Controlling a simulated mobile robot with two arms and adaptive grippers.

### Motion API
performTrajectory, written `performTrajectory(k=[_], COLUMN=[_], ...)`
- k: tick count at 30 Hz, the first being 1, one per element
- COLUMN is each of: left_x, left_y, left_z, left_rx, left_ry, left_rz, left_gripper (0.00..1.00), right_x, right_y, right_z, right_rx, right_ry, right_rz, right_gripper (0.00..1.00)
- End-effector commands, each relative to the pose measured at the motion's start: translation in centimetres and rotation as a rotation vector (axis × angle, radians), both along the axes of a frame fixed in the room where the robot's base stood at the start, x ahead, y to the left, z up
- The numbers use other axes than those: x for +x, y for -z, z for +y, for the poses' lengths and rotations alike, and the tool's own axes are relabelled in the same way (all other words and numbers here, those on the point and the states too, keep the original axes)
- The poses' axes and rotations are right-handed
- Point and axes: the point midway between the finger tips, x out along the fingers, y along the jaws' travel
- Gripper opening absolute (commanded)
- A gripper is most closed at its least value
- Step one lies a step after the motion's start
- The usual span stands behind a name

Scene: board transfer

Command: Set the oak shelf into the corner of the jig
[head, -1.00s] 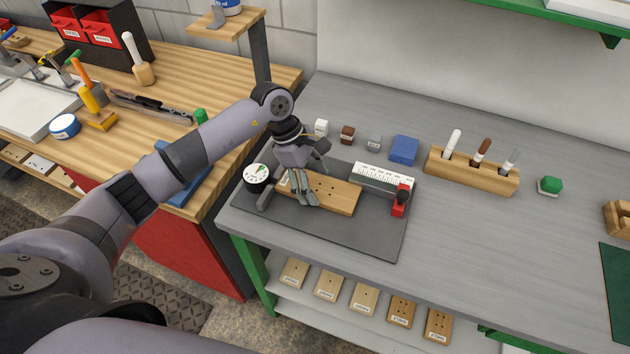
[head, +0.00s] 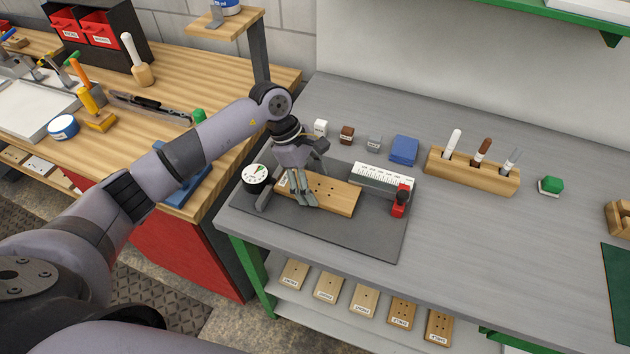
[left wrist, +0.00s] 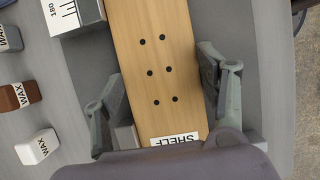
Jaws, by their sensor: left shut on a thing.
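The oak shelf (head: 335,194) is a light wooden board with several dark holes. It lies flat or nearly so over the dark grey base of the jig (head: 370,237). Its white SHELF label (left wrist: 174,140) shows in the left wrist view. My left gripper (head: 303,200) is shut on the board across its width, near the labelled end, with one finger on each long side. The white ruler scale (head: 382,177) of the jig is close beside the board's far long edge. I cannot tell whether they touch. My right gripper is not in view.
A round dial gauge (head: 256,177) stands by the labelled end, and a red clamp (head: 401,201) past the other end. Small wax blocks (head: 347,134), a blue block (head: 404,150) and a marker rack (head: 472,170) stand behind.

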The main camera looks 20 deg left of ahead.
Motion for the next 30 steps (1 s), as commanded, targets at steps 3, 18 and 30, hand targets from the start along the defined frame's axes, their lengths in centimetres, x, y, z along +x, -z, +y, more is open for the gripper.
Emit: performTrajectory(k=[3,18,30], left_x=[0.1,0.0,0.2], left_y=[0.2,0.1,-2.9], left_z=[0.8,0.3,1.5], left_rx=[0.016,0.006,0.008], left_ry=[-0.008,-0.003,-0.005], left_rz=[0.002,0.000,-0.005], left_gripper=[0.68,0.90,0.90], right_x=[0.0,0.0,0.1], right_y=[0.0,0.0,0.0], right_z=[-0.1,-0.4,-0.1], right_rx=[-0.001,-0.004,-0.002], right_ry=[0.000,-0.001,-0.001], right_rz=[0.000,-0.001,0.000], right_gripper=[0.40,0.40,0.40])
